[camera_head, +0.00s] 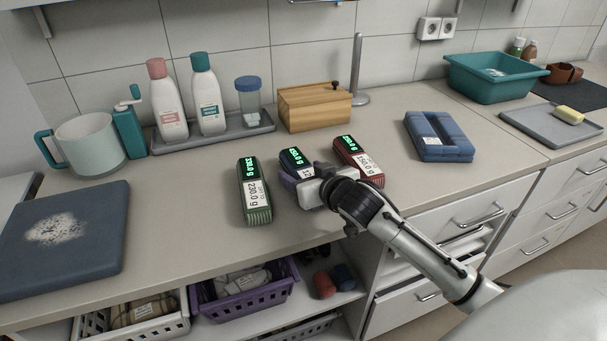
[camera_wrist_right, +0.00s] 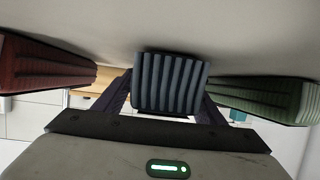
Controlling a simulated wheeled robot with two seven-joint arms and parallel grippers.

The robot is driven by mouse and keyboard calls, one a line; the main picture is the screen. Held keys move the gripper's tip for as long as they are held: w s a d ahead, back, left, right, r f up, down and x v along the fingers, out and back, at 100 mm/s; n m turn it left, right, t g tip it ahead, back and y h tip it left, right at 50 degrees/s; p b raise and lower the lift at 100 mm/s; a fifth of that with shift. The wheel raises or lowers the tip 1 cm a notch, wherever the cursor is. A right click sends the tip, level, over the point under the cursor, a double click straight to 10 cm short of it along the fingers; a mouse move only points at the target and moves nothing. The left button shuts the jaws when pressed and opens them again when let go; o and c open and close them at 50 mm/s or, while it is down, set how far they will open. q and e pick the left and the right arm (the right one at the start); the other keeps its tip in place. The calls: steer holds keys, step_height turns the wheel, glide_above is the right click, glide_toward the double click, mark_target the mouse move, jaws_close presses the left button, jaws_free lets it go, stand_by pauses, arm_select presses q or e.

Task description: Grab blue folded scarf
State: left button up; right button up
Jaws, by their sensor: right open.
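The blue folded scarf (camera_head: 294,159) lies on the counter in the middle of a row of three, with a lit display and a white label on top. In the right wrist view the scarf's ribbed end (camera_wrist_right: 170,80) sits between my two dark fingers. My right gripper (camera_head: 308,188) is at the scarf's near end and hides part of it; the open fingers (camera_wrist_right: 164,103) stand on either side of it. I cannot tell whether they touch it. My left gripper is not in view.
A green folded scarf (camera_head: 253,190) lies close on the left and a red one (camera_head: 357,158) close on the right. A wooden box (camera_head: 313,108) and a tray with bottles (camera_head: 215,137) stand behind. A blue folded stack (camera_head: 437,135) lies farther right.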

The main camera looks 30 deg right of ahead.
jaws_close()
steer(key=shift+r, duration=0.25)
